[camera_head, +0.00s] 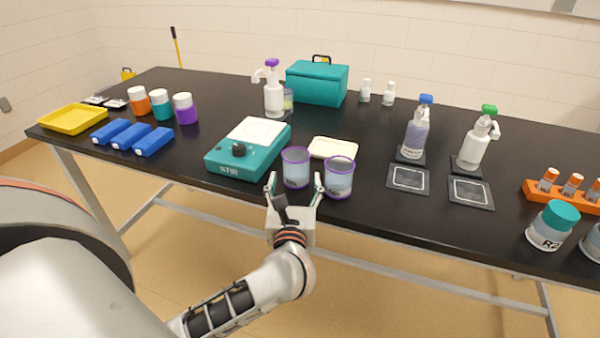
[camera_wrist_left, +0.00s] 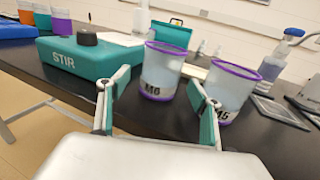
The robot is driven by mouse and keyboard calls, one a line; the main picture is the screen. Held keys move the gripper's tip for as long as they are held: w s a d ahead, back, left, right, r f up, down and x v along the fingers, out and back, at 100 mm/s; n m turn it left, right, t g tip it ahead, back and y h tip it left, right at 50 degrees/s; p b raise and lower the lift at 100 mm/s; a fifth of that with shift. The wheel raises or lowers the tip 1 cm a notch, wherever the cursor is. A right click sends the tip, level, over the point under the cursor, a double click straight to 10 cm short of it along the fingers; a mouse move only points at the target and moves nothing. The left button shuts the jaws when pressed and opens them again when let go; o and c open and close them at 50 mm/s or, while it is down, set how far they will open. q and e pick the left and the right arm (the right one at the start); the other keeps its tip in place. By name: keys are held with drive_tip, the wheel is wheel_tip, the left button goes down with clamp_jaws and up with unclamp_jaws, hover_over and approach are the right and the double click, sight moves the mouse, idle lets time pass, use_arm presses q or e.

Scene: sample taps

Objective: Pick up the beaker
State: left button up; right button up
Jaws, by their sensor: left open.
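Two clear beakers with purple rims and pale bluish contents stand side by side near the front edge of the black table. The left beaker (camera_head: 296,168) carries a label that seems to read 46 in the left wrist view (camera_wrist_left: 161,72). The right beaker (camera_head: 339,178) shows a label ending in 5 in the left wrist view (camera_wrist_left: 232,90). My left gripper (camera_head: 295,182) is open and empty at the front edge. Its fingers, also in the left wrist view (camera_wrist_left: 158,95), point at the left beaker, with the right finger near the gap between the beakers. My right gripper is not in view.
A teal stirrer (camera_head: 228,163) stands left of the beakers, and a cream tray (camera_head: 333,147) lies behind them. Bottles (camera_head: 416,135) on dark pads stand to the right. Blue blocks (camera_head: 132,136) and a yellow tray (camera_head: 73,119) lie at the left.

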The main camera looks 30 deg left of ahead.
use_arm(q)
drive_tip(key=x, duration=0.5)
drive_tip(key=shift+w+d+r, duration=0.1)
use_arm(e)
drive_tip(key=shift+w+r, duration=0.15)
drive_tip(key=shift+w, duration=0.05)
use_arm(q)
drive_tip(key=shift+c, duration=0.3)
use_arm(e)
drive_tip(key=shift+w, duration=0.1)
use_arm(q)
drive_tip(key=c, duration=1.2)
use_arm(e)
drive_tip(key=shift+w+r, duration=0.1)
